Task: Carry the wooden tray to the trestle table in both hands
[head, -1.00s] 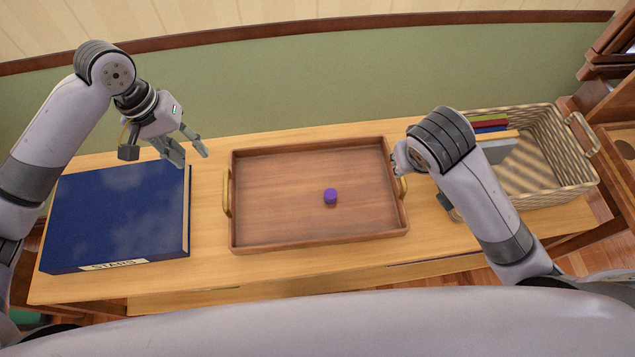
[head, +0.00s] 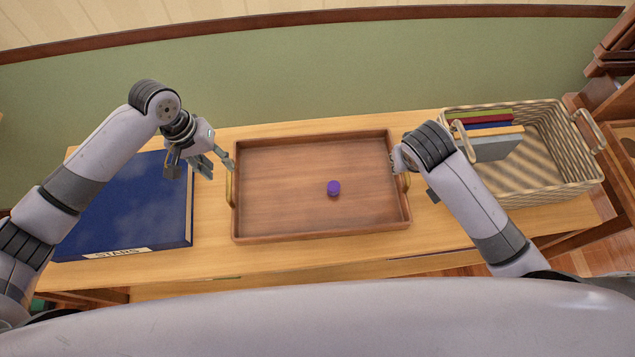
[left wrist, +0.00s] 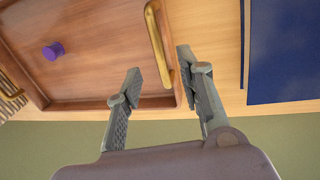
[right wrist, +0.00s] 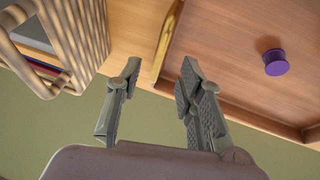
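The brown wooden tray (head: 300,232) lies flat on a light wooden table, with a brass handle at each short end. A small purple cylinder (head: 333,188) stands inside it. My left gripper (head: 217,167) is open beside the left handle (head: 230,188). In the left wrist view that handle (left wrist: 157,45) shows between the spread fingertips (left wrist: 160,60), not gripped. My right gripper (right wrist: 160,66) is open at the right handle (right wrist: 167,42), which lies ahead between its fingertips. In the head view my right arm mostly hides that gripper and part of the right handle (head: 406,183).
A large blue book (head: 125,205) marked STARS lies left of the tray, under my left arm. A wicker basket (head: 565,190) with several books stands to the right. A green wall (head: 300,85) rises behind the table (head: 330,262). Wooden furniture (head: 615,95) stands at far right.

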